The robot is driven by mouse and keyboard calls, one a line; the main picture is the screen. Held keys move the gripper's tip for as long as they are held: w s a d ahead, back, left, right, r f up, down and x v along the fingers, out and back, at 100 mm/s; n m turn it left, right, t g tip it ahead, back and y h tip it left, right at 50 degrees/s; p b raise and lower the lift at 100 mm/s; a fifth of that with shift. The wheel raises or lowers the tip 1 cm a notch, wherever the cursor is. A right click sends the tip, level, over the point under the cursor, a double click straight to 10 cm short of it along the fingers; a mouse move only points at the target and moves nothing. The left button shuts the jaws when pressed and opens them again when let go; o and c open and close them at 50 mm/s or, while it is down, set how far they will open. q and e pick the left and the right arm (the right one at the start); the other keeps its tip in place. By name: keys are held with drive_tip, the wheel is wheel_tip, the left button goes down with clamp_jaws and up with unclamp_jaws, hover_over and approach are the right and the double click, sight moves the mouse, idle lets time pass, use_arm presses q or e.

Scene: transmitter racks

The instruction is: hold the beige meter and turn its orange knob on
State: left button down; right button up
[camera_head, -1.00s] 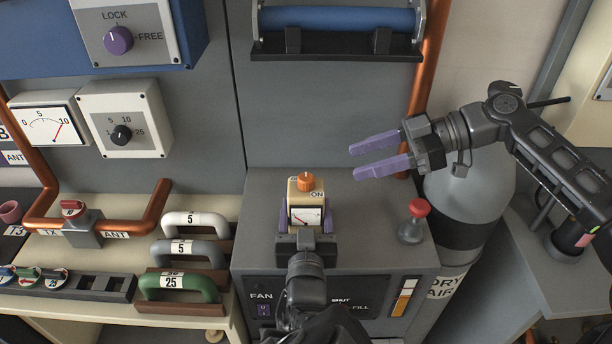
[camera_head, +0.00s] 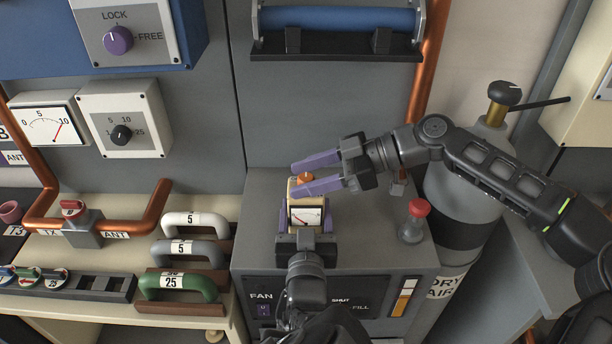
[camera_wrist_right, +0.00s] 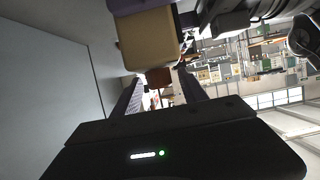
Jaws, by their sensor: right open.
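The beige meter (camera_head: 294,192) stands on the grey cabinet, its white dial facing the front. My left gripper (camera_head: 306,218) has a purple finger against each side of it. The orange knob (camera_head: 306,177) is on the meter's top and partly hidden by the right fingers. My right gripper (camera_head: 298,179) is open, one purple finger behind the knob and one in front. In the right wrist view the knob (camera_wrist_right: 158,77) shows between the two fingers with gaps beside it, and the beige meter body (camera_wrist_right: 148,40) is close by. Contact with the knob cannot be seen.
The grey cabinet top (camera_head: 365,230) has free room right of the meter, with a red-capped plunger (camera_head: 418,215) near its right edge. A blue bar handle (camera_head: 335,19) is on the wall behind. Several coloured handles (camera_head: 180,285) stand at left; a grey cylinder (camera_head: 460,205) is at right.

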clamp_jaws()
idle(0.5)
